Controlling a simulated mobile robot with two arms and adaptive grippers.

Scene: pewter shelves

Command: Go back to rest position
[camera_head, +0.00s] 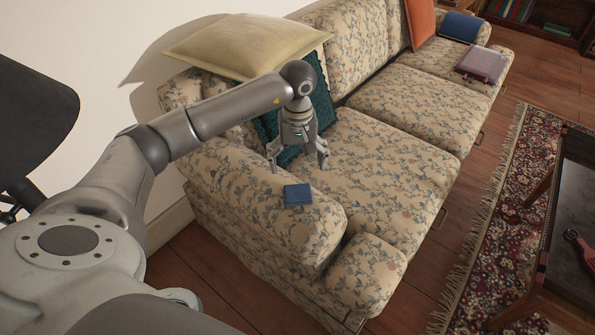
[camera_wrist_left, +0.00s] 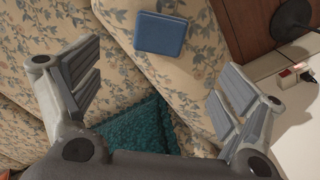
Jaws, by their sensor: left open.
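My left gripper (camera_head: 298,160) is open and empty, pointing down above the near arm of the floral sofa (camera_head: 392,143). A small blue book or box (camera_head: 298,194) lies flat on that sofa arm, just in front of the gripper and apart from it. In the left wrist view the open left gripper (camera_wrist_left: 158,105) shows both fingers spread wide, and the blue book (camera_wrist_left: 160,34) lies beyond them at the top. My left arm reaches in from the left of the head view. My right gripper is not in view.
A cream cushion (camera_head: 245,47) and a teal cushion (camera_head: 268,123) are close by the arm; the teal one (camera_wrist_left: 135,135) also shows below the gripper. An orange cushion (camera_head: 420,22) and more books (camera_head: 482,64) are at the far end. A table (camera_head: 575,195) stands right.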

